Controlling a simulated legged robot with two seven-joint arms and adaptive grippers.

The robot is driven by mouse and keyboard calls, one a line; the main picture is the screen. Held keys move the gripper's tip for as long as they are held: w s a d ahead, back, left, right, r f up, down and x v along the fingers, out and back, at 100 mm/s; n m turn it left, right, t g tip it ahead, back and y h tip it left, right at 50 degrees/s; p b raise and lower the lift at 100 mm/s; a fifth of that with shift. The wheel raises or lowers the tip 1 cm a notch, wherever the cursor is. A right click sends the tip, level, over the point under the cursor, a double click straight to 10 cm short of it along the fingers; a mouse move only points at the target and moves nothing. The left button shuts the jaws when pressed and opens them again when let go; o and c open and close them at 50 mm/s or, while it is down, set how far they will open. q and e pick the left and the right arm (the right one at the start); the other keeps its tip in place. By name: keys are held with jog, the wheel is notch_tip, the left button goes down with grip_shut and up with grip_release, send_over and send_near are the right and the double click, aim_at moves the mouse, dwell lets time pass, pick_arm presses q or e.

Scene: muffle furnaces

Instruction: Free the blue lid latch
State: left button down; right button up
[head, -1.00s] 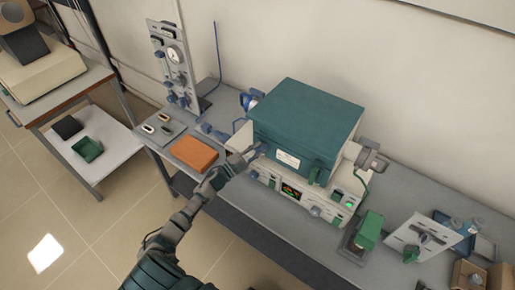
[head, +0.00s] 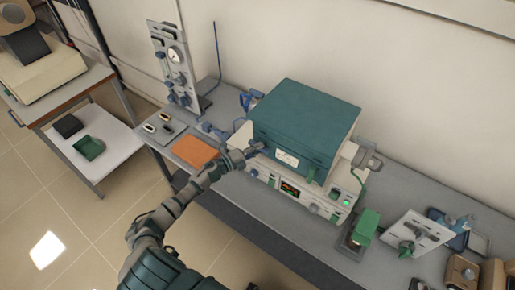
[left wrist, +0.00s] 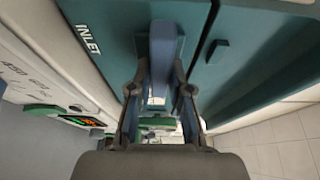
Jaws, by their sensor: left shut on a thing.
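The muffle furnace with a teal lid (head: 307,115) stands on the grey bench. The blue lid latch (head: 259,146) is at the left of the lid's front face, and a green latch (head: 312,175) is farther right. My left gripper (head: 246,155) is at the blue latch. In the left wrist view the blue latch (left wrist: 163,45) is an upright blue bar between the fingers of my left gripper (left wrist: 160,88), which is shut on it. The fingers hide part of its lower end. My right gripper is not in view.
The control panel (head: 290,190) with its lit display is just below the lid. A green block (head: 366,226) and a white switch panel (head: 418,232) are at the right.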

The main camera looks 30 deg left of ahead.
pick_arm(q)
jog(key=shift+s+d+f, duration=0.1)
jog(key=shift+f, duration=0.35)
jog(key=c, duration=1.3)
grip_release()
jog(key=shift+o, duration=1.1)
jog(key=shift+r, duration=0.15)
jog(key=v, duration=1.2)
